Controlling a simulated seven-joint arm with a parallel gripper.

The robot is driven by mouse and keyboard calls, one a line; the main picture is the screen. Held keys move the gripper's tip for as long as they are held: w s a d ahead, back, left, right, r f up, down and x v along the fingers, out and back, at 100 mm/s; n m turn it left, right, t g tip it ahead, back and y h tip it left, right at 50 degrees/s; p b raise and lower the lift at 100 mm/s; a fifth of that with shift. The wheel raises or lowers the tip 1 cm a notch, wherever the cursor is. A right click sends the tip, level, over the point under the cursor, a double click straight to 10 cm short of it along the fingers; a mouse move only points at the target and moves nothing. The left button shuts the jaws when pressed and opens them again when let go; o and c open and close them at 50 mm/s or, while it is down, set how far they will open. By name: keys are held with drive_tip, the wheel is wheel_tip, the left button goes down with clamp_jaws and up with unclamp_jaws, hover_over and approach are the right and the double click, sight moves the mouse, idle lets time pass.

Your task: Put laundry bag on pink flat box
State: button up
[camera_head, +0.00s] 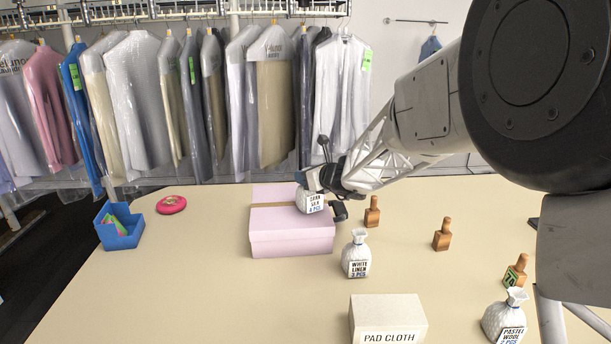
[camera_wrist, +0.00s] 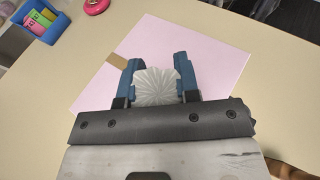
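The pink flat box (camera_head: 292,245) lies on the table left of centre, with a brown tape strip across its top. In the wrist view, its pink top (camera_wrist: 215,60) fills the area beyond my fingers. A white laundry bag (camera_head: 311,203) with a label ending in "2 PCS" is over the box's top, towards its right side. My gripper (camera_head: 318,183) has its blue fingers on both sides of this bag; the wrist view shows its pleated white top (camera_wrist: 157,87) between them. I cannot tell whether the bag touches the box.
A "WHITE LINEN" bag (camera_head: 356,255), a "PASTEL WOOL" bag (camera_head: 502,316) and a "PAD CLOTH" box (camera_head: 388,312) stand nearer. Wooden bottle-shaped pieces (camera_head: 442,235) stand right. A blue bin (camera_head: 122,236) and pink disc (camera_head: 171,205) are left. The front-left table is clear.

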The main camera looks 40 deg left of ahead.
drive_tip(key=o, duration=0.3)
drive_tip(key=shift+r, duration=0.1)
drive_tip(key=v, duration=1.2)
idle(0.3)
drive_tip(key=shift+d+r, duration=0.1)
drive_tip(key=shift+r, duration=0.05)
idle(0.7)
